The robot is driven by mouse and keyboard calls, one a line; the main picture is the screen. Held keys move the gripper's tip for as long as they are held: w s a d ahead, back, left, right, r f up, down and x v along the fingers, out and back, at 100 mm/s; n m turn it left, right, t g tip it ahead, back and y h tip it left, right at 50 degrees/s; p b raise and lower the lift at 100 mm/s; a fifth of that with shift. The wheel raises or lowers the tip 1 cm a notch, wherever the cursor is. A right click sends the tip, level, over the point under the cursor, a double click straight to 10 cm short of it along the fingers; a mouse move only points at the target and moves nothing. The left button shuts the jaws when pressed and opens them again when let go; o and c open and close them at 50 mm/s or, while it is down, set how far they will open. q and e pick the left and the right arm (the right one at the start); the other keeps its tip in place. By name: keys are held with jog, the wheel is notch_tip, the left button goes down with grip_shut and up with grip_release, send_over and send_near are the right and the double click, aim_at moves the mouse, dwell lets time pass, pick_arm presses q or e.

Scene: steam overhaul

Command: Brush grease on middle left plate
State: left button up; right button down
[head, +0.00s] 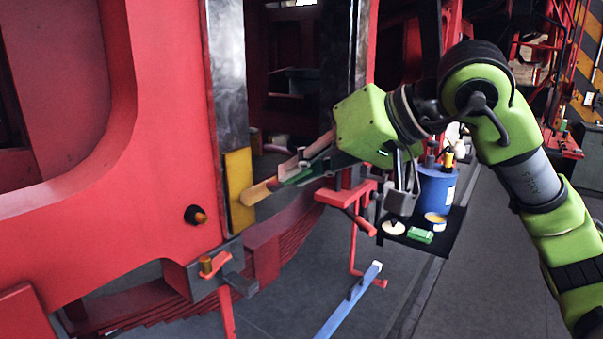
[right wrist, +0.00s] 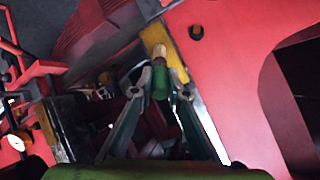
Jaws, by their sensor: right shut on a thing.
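A yellow plate (head: 240,170) sits upright on the edge of the red frame, below a bare grey metal strip (head: 229,85). It also shows in the right wrist view (right wrist: 186,62). My right gripper (head: 300,172) is shut on a brush with a green handle (right wrist: 160,82). The brush's pale, orange-tinged tip (head: 258,191) points left and overlaps the plate's lower right edge in the head view. I cannot tell for certain whether it touches. My left gripper is not in view.
A blue drum (head: 436,188), a small open tin (head: 435,222) and a green block (head: 420,236) stand on a dark tray at the right. A blue bar (head: 348,300) stands low in front.

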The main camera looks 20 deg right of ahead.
jog(key=shift+w+r+p, duration=0.1)
jog(key=shift+r+p, duration=2.75)
jog(key=shift+r, duration=1.1)
jog(key=shift+a+r+p, duration=0.2)
jog(key=shift+r+p, duration=0.3)
jog(key=shift+r, duration=0.15)
jog(key=shift+w+f+b, duration=0.1)
jog(key=shift+f+b, duration=0.45)
jog(key=shift+f, duration=0.1)
jog(key=shift+s+d+f+b, duration=0.15)
jog(key=shift+s+f+b, duration=0.1)
jog(key=shift+f+b, duration=0.5)
jog(key=shift+w+f+b, duration=0.15)
jog(key=shift+f+b, duration=0.35)
jog(key=shift+f, duration=0.2)
notch_tip(320, 180, down, 12)
jog(key=b, duration=1)
jog(key=shift+r, duration=0.2)
